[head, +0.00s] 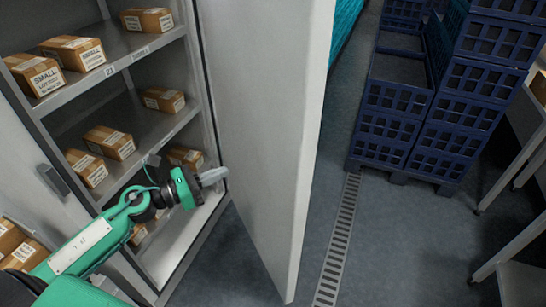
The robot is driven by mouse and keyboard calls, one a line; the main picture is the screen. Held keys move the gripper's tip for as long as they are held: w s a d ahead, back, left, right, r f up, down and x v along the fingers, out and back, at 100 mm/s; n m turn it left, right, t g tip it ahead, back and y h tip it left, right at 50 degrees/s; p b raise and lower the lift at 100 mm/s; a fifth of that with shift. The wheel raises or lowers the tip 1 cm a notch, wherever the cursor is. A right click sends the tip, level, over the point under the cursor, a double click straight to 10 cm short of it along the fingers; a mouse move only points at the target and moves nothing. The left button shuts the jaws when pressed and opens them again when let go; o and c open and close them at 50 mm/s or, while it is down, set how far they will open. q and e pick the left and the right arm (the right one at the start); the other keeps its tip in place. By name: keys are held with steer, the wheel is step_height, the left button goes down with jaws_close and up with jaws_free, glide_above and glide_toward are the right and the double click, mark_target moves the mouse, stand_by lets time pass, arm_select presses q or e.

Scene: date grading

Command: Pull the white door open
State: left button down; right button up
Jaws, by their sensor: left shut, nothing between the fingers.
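The white door (270,120) stands swung out from the cabinet, and shelves show to the left of it. My left gripper (222,173) is shut and empty, with its fingertips at the door's inner side near the cabinet opening. I cannot tell whether the tips touch the door. A second pale door or panel with a dark handle (52,180) is at the left, partly behind my left arm. My right gripper is not in view.
Small cardboard boxes (70,52) sit on the cabinet shelves (120,45). Stacked blue crates (395,110) stand at the right beyond the door. A floor drain grate (338,240) runs alongside the door, with bare floor around it. A table (520,250) is at the right edge.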

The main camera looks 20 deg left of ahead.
arm_select(q)
step_height(320, 180, up, 2)
steer(key=s+d+m, duration=0.1)
steer(key=d+m, duration=0.1)
steer(key=p, duration=0.5)
glide_toward(284, 152)
steer(key=shift+g+h, duration=0.3)
steer(key=shift+h, duration=0.1)
steer(key=p+x, duration=0.1)
steer(key=x, duration=0.1)
steer(key=p+x, duration=0.1)
steer(key=x, duration=0.2)
steer(key=shift+w+a+r, duration=0.15)
steer(key=shift+w+r, duration=0.1)
steer(key=shift+w, duration=0.1)
steer(key=shift+w+d+f+p, duration=0.2)
steer(key=shift+w+d+p, duration=0.25)
steer(key=shift+w+d, duration=0.1)
